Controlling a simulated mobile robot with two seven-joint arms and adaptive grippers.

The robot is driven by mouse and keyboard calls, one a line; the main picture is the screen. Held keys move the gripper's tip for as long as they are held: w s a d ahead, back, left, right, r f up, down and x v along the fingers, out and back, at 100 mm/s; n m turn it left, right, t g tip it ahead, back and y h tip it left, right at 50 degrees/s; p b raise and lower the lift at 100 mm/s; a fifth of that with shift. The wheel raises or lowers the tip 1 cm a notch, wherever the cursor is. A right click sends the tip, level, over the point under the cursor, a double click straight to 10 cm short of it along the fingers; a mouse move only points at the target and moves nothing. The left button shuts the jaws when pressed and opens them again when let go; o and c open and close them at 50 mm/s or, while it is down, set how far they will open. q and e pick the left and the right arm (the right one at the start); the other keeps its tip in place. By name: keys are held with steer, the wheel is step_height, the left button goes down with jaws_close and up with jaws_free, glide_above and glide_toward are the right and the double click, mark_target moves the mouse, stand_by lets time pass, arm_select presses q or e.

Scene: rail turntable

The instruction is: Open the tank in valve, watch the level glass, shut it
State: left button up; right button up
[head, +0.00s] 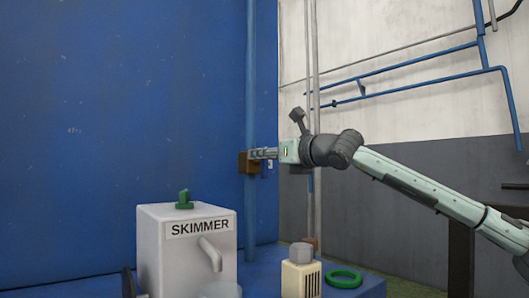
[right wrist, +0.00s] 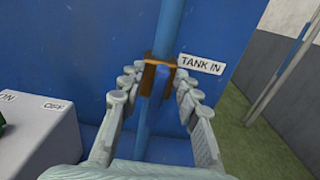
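The tank in valve is a brown block (head: 244,163) on a vertical blue pipe (head: 251,90) against the blue wall. In the right wrist view the brown block (right wrist: 148,80) sits beside a white TANK IN label (right wrist: 200,64), with a small blue part at its front. My right gripper (head: 255,154) is at the valve. In the right wrist view its fingers (right wrist: 158,80) are spread, one on each side of the brown block. I cannot tell whether they touch it. I cannot make out a level glass. My left gripper is not in view.
A white SKIMMER box (head: 188,255) with a green knob (head: 184,199) and a spout stands front left. A small beige box (head: 300,278) and a green ring (head: 344,278) are front right. Blue pipes (head: 420,80) run along the wall at right.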

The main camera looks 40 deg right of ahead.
jaws_close()
steer(key=n, duration=0.2)
steer(key=a+n, duration=0.1)
steer(key=n, duration=0.2)
steer(key=shift+f+p, duration=0.1)
steer(key=shift+p, duration=0.2)
jaws_free()
stand_by(0.3)
